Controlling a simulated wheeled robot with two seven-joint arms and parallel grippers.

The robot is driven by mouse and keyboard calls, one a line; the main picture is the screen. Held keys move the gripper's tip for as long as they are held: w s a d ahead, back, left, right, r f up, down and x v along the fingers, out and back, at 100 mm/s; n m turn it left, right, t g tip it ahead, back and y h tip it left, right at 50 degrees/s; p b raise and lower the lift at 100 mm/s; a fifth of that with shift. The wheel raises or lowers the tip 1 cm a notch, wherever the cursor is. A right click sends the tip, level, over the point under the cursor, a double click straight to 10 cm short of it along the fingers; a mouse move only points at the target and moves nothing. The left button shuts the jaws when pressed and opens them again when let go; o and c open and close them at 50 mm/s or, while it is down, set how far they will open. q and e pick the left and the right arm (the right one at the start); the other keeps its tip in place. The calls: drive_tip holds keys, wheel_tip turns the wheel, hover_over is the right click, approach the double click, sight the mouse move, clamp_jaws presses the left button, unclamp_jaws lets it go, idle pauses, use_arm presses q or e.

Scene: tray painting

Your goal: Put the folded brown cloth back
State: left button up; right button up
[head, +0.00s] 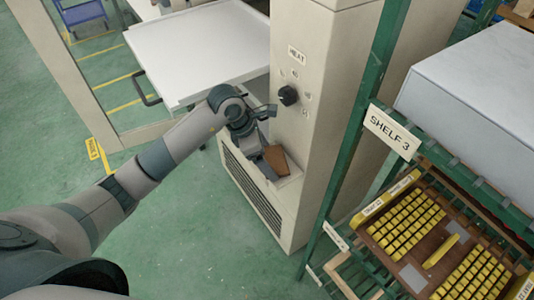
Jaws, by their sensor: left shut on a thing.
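The brown cloth (276,158) shows as a small folded brown piece low at the front of the beige machine. My left gripper (262,153) comes in from the left and is shut on the cloth. The cloth is at a pale ledge or open holder (289,182) on the machine's lower front. My gripper hides part of the cloth, and I cannot tell whether the cloth touches the holder. My right gripper is not in view.
The beige machine has a dark knob (289,95) under a HEAT label (296,54), close to my gripper. A white panel (200,50) with a black handle juts out left. A green rack (345,140) marked SHELF 3 holds a tray of yellow blocks (408,272) at right.

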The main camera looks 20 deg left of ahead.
use_arm(q)
drive_tip(key=shift+f, duration=0.15)
drive_tip(key=shift+f, duration=0.1)
drive_tip(key=o, duration=0.9)
drive_tip(key=b+v, duration=0.3)
drive_tip(key=v, duration=0.9)
